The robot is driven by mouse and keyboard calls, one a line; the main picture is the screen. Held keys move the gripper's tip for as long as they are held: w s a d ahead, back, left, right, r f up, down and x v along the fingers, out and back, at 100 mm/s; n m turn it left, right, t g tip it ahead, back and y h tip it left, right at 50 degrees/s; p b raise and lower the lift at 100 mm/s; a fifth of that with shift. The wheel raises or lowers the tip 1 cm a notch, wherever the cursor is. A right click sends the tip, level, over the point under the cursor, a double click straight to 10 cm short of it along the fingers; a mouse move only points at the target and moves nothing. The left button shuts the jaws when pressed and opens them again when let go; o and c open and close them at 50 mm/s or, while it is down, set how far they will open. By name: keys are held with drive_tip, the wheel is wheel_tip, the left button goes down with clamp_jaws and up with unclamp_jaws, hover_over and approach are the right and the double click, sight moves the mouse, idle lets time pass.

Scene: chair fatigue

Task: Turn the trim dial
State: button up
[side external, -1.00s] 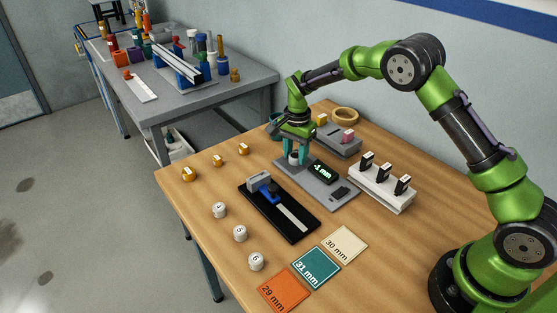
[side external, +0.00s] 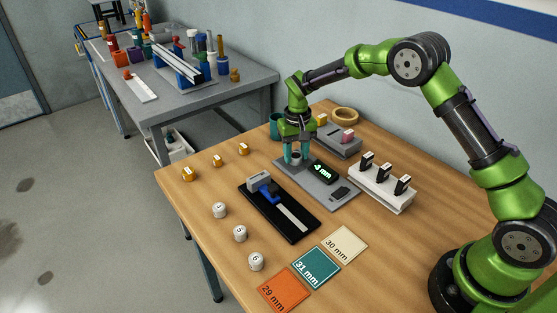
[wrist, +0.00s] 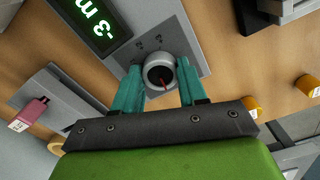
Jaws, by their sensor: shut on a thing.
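In the side view the dial (side external: 295,158) stands at the panel's far left end. My gripper (side external: 296,157) points down over it, with its teal fingers on either side of the knob. In the wrist view my gripper (wrist: 160,82) is shut on the dial, one finger at each side. A dark display (side external: 323,172) on the panel shows green text reading -3 mm; it also shows in the wrist view (wrist: 90,22).
A black gauge with a blue slider (side external: 273,205) lies in front of the panel. A white rack with several black clips (side external: 381,192) stands to the right. Orange, teal (side external: 316,266) and cream cards lie at the front. Numbered cylinders (side external: 240,233) stand at the left.

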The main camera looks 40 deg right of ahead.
sight(296, 155)
drive_tip(key=n, duration=0.4)
drive_tip(key=shift+r, duration=0.1)
drive_tip(key=shift+n, duration=1.8)
drive_tip(key=o, duration=1.1)
drive_tip(key=shift+c, duration=0.2)
wheel_tip(296, 155, up, 17)
